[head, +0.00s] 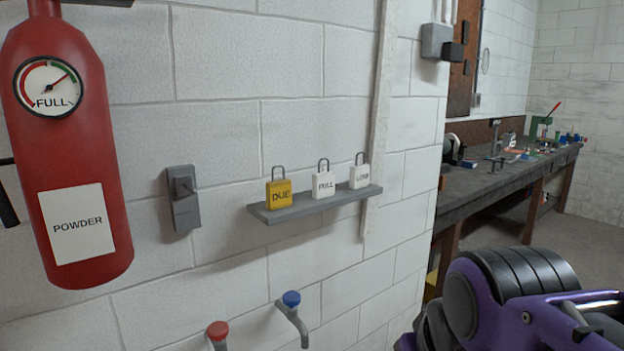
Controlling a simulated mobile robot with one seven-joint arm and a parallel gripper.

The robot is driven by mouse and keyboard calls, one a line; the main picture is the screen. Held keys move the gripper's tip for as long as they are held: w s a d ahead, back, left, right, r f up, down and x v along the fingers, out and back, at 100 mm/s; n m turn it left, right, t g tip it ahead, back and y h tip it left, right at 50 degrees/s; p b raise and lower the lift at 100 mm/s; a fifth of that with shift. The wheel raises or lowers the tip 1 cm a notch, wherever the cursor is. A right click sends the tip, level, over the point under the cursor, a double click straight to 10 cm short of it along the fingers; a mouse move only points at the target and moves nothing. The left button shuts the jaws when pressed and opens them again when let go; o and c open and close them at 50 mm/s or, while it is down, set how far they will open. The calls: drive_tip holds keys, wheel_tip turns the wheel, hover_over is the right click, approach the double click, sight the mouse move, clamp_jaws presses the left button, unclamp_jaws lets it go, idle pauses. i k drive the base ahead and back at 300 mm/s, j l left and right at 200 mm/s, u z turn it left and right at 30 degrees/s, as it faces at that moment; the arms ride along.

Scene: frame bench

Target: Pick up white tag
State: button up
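Three padlock-shaped tags with grey loops stand upright in a row on a small grey wall shelf (290,213). The middle one is a white tag (323,185) marked FULL. The right one is also a white tag (359,177), with small dark lettering that looks like LOW. The left one is a yellow tag (279,194) marked DUE. All three are apart from each other. My purple and black arm shows at the lower right, well away from the shelf. My gripper's fingers do not show.
A red extinguisher (110,200) marked POWDER hangs at left, its gauge (49,87) pointing near the red-green top right. A grey bracket (182,198) is bare. Red (218,330) and blue (291,298) capped taps stick out below. A cluttered workbench (480,190) stands at right.

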sight(322, 182)
drive_tip(key=i+l+u, duration=0.5)
drive_tip(key=l, duration=0.15)
drive_tip(key=i+l+u, duration=0.25)
drive_tip(key=k+l, duration=0.1)
